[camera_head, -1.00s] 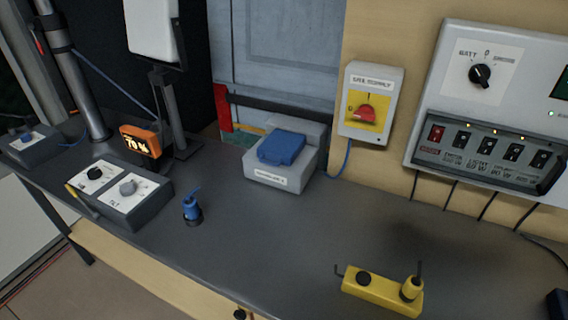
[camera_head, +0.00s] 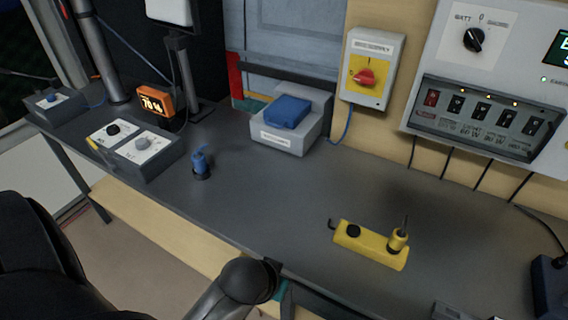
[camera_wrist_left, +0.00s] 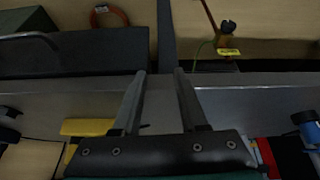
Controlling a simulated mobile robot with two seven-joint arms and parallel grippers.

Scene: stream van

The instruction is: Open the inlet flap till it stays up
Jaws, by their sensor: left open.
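The inlet is a grey box (camera_head: 288,142) with a blue flap (camera_head: 287,112) on top, standing at the back of the bench by the blue-grey door. The flap lies down on the box, closed as far as I can see. My left arm comes in at the bottom of the head view, at the bench's front edge, well apart from the inlet. My left gripper's fingertips are hard to make out there. In the left wrist view my left gripper (camera_wrist_left: 160,73) is open, with nothing between its fingers. My right gripper is not in view.
A blue plug (camera_head: 200,163) stands on the bench, left of centre. A grey two-knob box (camera_head: 135,150) and an orange display (camera_head: 155,102) are farther left. A yellow box (camera_head: 370,245) lies front right. A red-yellow switch (camera_head: 366,76) hangs behind. The bench middle is clear.

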